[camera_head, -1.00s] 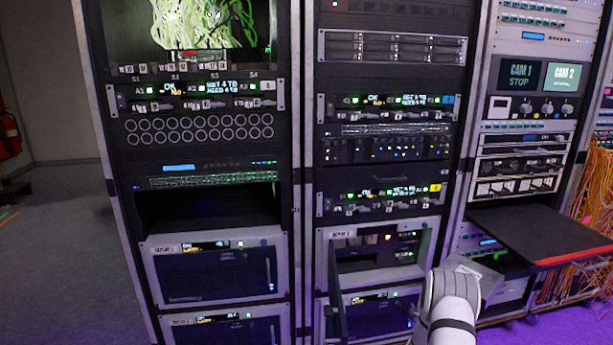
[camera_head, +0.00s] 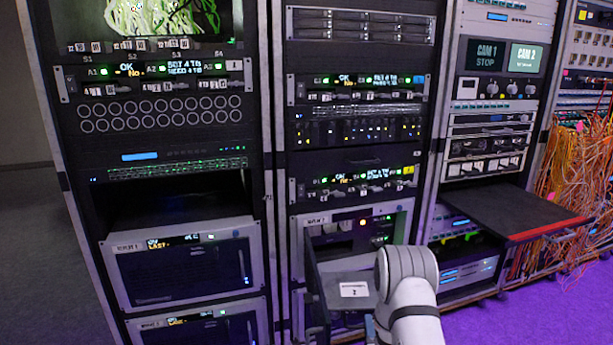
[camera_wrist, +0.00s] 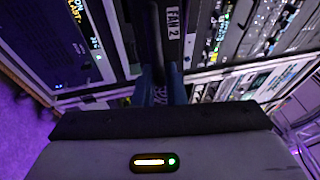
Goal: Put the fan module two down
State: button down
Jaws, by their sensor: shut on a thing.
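My gripper (camera_wrist: 160,85) is shut on fan module two (camera_wrist: 172,22), a dark piece with a white "FAN 2" label in the wrist view. In the head view my white arm crosses the lower middle. Left of it shows a grey face with a white label reading 2 (camera_head: 353,289), which appears to be the held module. It is in front of the rack and hides part of the lower unit. Most of the gripper is hidden there.
A dark door panel (camera_head: 318,290) stands open at the bay's left, close to the module. A black shelf with a red front edge (camera_head: 515,212) juts out on the right. Orange cables (camera_head: 580,180) hang beyond it. Purple floor (camera_head: 540,305) is clear at lower right.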

notch_tip(320, 180, up, 27)
jog(key=p, duration=2.5)
jog(key=shift+d+p, duration=0.15)
jog(key=shift+p, duration=0.2)
jog(key=shift+s, duration=0.15)
